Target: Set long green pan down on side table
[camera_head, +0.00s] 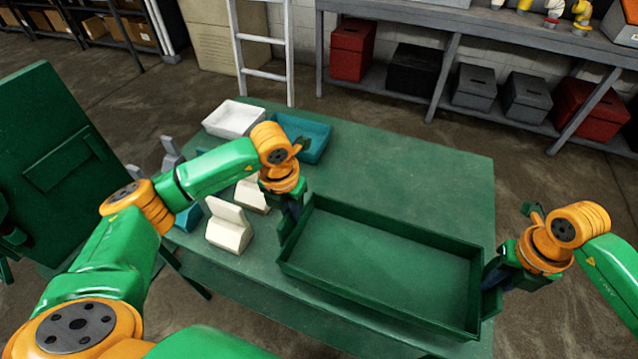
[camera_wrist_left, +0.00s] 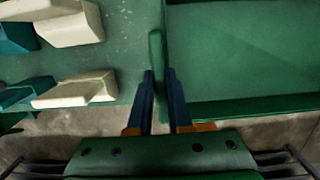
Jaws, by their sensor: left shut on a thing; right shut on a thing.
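The long green pan (camera_head: 380,265) is empty and roughly level over the front right part of the green table (camera_head: 410,165). I cannot tell whether its underside touches the tabletop. My left gripper (camera_head: 291,220) is shut on the pan's left end, and in the left wrist view its two dark fingers (camera_wrist_left: 158,78) straddle a thin upright green piece at that end. My right gripper (camera_head: 494,275) is shut on the pan's right end. The gripped part there is partly hidden by the gripper.
White (camera_head: 234,119) and teal (camera_head: 308,138) bins stand at the table's back left. Cream blocks (camera_head: 229,230) stand left of the pan. A white ladder (camera_head: 263,40) and a grey workbench (camera_head: 480,35) are behind. The tabletop behind the pan is clear.

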